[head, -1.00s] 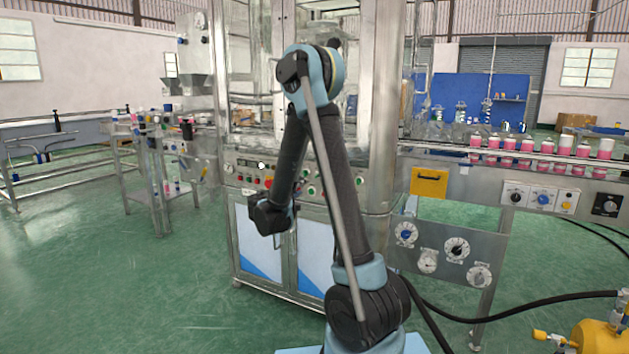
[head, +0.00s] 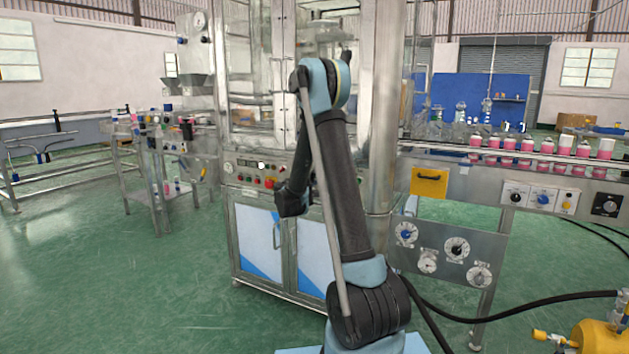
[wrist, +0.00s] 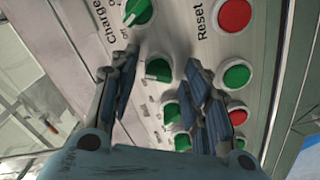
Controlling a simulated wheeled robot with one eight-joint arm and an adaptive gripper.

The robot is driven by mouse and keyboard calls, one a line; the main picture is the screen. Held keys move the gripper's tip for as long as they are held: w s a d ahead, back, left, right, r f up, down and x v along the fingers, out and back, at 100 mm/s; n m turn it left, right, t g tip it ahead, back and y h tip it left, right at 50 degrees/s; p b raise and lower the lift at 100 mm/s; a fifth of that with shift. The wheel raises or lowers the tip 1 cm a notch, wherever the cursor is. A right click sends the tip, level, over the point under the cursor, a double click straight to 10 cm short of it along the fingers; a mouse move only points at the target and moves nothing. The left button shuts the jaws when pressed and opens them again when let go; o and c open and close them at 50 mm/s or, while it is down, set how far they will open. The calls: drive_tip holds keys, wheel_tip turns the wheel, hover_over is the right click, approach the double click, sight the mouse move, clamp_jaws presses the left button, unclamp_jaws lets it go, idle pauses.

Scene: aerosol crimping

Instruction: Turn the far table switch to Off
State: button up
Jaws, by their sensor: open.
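In the wrist view, a column of green rotary switches runs down a metal panel (wrist: 165,20). The top switch (wrist: 138,10) has a label beginning "Charge" and a small "Off" mark. A second green switch (wrist: 158,70) sits between the fingers of my gripper (wrist: 161,58), which is open and empty. Further green switches, one lower down (wrist: 172,113), are partly hidden by the gripper. I cannot read which one is the far table switch. The fingertips are close to the panel; contact cannot be told.
Beside the switches are a red Reset button (wrist: 234,15), a green button (wrist: 237,76) and more buttons below. The head view shows the machine's control panel (head: 232,180) partly behind my arm. A conveyor with pink cans (head: 525,147) stands to the right.

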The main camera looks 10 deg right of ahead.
drive_tip(key=shift+w+d, duration=0.1)
drive_tip(key=shift+c, duration=0.5)
clamp_jaws()
drive_tip(key=n, duration=1.1)
drive_tip(key=shift+f+n, duration=0.1)
drive_tip(key=shift+n, duration=0.3)
idle(0.3)
drive_tip(key=shift+o, duration=0.5)
unclamp_jaws()
